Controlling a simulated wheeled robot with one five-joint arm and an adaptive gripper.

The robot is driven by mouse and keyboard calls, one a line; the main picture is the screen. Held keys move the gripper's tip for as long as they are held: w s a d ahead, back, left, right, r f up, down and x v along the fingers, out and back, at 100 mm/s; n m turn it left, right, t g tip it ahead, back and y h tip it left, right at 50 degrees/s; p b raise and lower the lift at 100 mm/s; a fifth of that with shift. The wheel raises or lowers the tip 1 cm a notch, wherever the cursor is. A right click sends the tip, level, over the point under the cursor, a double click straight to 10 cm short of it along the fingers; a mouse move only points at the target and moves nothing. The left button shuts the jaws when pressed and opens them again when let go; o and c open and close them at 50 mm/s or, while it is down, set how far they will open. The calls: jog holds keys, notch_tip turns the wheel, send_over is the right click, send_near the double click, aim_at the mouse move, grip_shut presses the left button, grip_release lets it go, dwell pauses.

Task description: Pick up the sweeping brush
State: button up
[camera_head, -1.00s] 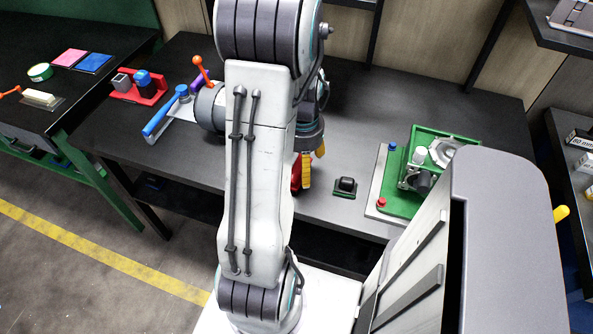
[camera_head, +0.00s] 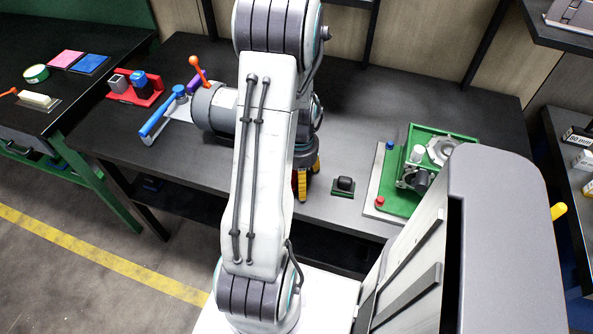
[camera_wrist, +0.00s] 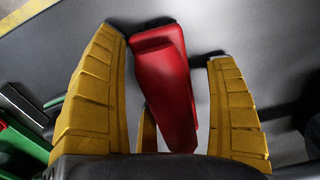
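A red, elongated object (camera_wrist: 168,85), which looks like the brush's handle, shows in the wrist view against the grey tabletop. I cannot make out bristles. My gripper (camera_wrist: 167,47) is open, with one yellow finger on each side of the red object and visible gaps between. Another yellow piece (camera_wrist: 148,132) shows partly behind its lower left. In the head view my gripper (camera_head: 302,185) points down at the front part of the table, and my arm hides most of the red object.
The dark table (camera_head: 352,120) also bears a small black-and-green block (camera_head: 343,187) right of my gripper and a green fixture (camera_head: 402,202) farther right. To the left are a red holder (camera_head: 151,95) and a blue-handled tool (camera_head: 157,117). Bare tabletop lies behind the block.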

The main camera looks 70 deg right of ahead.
jog(key=c, duration=1.2)
jog(key=shift+r, duration=0.15)
jog(key=shift+c, duration=0.2)
jog(key=shift+r, duration=0.45)
jog(key=r, duration=0.3)
jog(key=shift+s+d+r, duration=0.1)
jog(key=shift+s+r, duration=0.15)
jog(key=shift+s, duration=0.1)
jog(key=s+r, duration=0.6)
jog(key=s, duration=0.5)
jog(key=shift+a+r, duration=0.2)
